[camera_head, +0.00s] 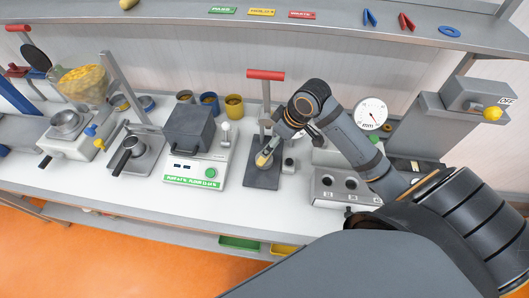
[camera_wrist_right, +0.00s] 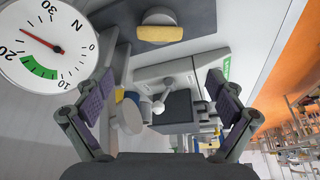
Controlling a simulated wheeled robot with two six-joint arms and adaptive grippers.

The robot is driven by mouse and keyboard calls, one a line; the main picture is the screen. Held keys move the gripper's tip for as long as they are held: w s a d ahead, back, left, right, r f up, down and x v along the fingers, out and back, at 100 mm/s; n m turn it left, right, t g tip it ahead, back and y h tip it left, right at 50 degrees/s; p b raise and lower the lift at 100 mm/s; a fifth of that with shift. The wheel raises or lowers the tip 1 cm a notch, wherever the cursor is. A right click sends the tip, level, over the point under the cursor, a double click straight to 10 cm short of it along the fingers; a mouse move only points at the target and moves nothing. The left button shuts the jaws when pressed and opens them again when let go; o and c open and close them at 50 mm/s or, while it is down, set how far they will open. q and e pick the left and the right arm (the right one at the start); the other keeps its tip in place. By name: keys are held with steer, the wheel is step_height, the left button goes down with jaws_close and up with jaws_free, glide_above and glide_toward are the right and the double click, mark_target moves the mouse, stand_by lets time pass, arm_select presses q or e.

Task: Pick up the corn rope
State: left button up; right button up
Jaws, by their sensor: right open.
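The corn rope appears as a short yellow cylinder (camera_head: 263,160) on the dark base plate (camera_head: 262,180) of the red-handled stand in the head view. In the right wrist view the yellow piece (camera_wrist_right: 160,33) lies against a pale round part on the dark plate, near the top edge. My right gripper (camera_head: 276,146) is close by it in the head view, with the arm covering part of the stand. In the right wrist view the gripper's fingers (camera_wrist_right: 157,88) are spread wide with nothing between them, and the yellow piece is beyond their tips. My left gripper is not in view.
A round dial gauge (camera_head: 371,114) stands right of the stand. A grey box machine with a green label (camera_head: 195,182) stands left of it. A two-hole block (camera_head: 345,186) is to the right. A shelf (camera_head: 330,28) runs above the white counter (camera_head: 120,187).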

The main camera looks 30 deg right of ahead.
glide_above(268, 157)
step_height(268, 157, down, 4)
steer(key=shift+s+f, duration=0.1)
steer(key=shift+f, duration=0.05)
steer(key=shift+a+f+p, duration=0.1)
steer(key=shift+f+p, duration=0.2)
steer(key=shift+p, duration=0.1)
steer(key=p+x, duration=0.1)
steer(key=x, duration=0.3)
steer(key=shift+a+f, duration=0.1)
steer(key=shift+f, duration=0.1)
steer(key=c, duration=0.5)
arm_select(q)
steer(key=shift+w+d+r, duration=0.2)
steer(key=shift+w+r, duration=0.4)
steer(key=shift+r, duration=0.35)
arm_select(e)
steer(key=c, duration=0.3)
